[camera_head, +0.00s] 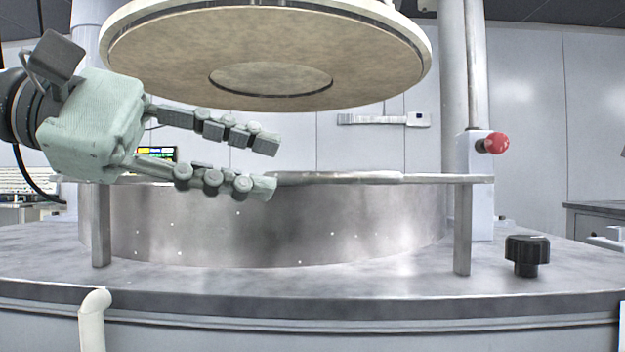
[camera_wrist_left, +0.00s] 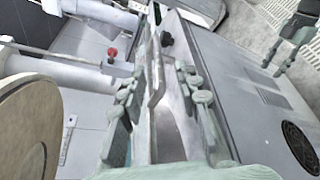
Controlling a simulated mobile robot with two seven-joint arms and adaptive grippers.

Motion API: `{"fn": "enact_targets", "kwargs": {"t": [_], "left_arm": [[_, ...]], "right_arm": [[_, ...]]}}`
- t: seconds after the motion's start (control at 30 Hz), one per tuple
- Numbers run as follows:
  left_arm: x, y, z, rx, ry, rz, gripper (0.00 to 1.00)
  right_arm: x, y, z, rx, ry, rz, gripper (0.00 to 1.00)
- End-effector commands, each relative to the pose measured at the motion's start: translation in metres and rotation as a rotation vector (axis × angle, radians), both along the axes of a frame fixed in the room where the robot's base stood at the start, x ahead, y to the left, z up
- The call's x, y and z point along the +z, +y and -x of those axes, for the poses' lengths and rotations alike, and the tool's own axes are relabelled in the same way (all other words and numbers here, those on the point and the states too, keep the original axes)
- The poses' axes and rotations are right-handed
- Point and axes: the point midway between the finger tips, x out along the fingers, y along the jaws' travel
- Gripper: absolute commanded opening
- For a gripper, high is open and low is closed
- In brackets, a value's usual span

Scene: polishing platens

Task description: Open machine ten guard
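The curved grey metal guard (camera_head: 330,222) stands around the machine's lower part. A horizontal metal bar (camera_head: 340,178) runs along its front between two posts, and the bar also shows in the left wrist view (camera_wrist_left: 156,80). My left gripper (camera_head: 276,167) is open at the left half of the bar. Its lower finger overlaps the bar in the head view; its upper finger is above it. In the left wrist view the bar lies between the spread fingers (camera_wrist_left: 157,77); contact is unclear. My right gripper (camera_wrist_left: 281,62) hangs apart, its fingers spread. No machine number is readable.
A large round platen (camera_head: 270,50) hangs above my left gripper. A red knob (camera_head: 496,142) is on a box at the right, with a black knob (camera_head: 527,255) on the machine deck below. A pale bent pipe (camera_head: 93,315) rises at front left.

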Motion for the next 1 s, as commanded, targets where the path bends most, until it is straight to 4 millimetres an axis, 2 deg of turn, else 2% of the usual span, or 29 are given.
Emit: {"fn": "enact_targets", "kwargs": {"t": [0.17,0.6,0.73,1.0], "left_arm": [[-0.001,-0.006,-0.001,-0.003,0.0,-0.001,0.33],[-0.014,-0.064,-0.022,-0.002,0.0,0.001,0.33],[-0.017,-0.071,-0.024,-0.001,-0.001,0.0,0.33],[-0.017,-0.072,-0.025,0.001,0.0,0.001,0.33]], "right_arm": [[-0.002,-0.001,0.001,-0.003,0.009,0.003,0.4],[-0.019,-0.015,0.008,-0.026,0.101,0.041,0.4],[-0.022,-0.017,0.009,-0.03,0.113,0.047,0.4],[-0.022,-0.017,0.009,-0.031,0.116,0.048,0.4]]}}
